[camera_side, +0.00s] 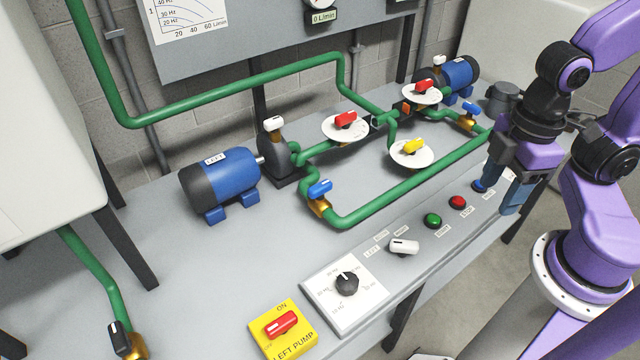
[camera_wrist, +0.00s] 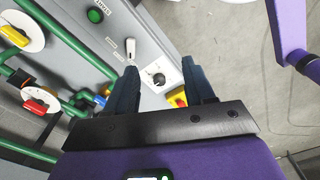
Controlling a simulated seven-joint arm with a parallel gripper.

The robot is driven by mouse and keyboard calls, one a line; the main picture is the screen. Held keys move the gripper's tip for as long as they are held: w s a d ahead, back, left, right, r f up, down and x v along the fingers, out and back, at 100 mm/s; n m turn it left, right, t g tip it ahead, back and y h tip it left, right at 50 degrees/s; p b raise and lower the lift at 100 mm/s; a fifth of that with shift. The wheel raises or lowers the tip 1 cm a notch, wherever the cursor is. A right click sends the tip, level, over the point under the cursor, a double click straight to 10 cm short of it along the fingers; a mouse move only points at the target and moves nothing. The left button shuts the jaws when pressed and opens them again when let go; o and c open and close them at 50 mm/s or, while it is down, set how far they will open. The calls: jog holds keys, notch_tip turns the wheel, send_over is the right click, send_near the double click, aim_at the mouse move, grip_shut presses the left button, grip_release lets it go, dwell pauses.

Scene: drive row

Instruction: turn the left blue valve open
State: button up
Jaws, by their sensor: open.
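The left blue valve (camera_side: 319,188) has a small blue handle on a brass body, on the green pipe just right of the pump labelled LEFT. In the wrist view a small blue handle (camera_wrist: 100,100) shows on brass at the left. A second blue valve (camera_side: 467,110) sits at the back right, near the other motor. My gripper (camera_side: 508,195) is open and empty, above the right end of the control panel, well to the right of the left valve. In the wrist view its two fingers (camera_wrist: 162,88) stand apart with nothing between them.
Green pipes (camera_side: 410,200) run raised across the bench. Red and yellow valve handles sit on white discs (camera_side: 346,128). The front panel carries a green button (camera_side: 432,220), a red button (camera_side: 457,202), a white selector (camera_side: 404,246), a black knob (camera_side: 346,284) and a red switch (camera_side: 281,324).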

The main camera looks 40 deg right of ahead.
jog(key=w+a+m+g, duration=0.1)
jog(key=w+a+m, duration=0.4)
jog(key=w+m, duration=0.4)
jog(key=m+y, duration=0.4)
jog(key=m, duration=1.8)
send_over(321, 185)
jog(key=d, duration=0.7)
notch_tip(321, 185, down, 7)
jog(key=shift+t, duration=0.4)
jog(key=x, duration=1.6)
jog(key=shift+a+f, duration=0.3)
jog(key=shift+f, duration=0.05)
grip_shut()
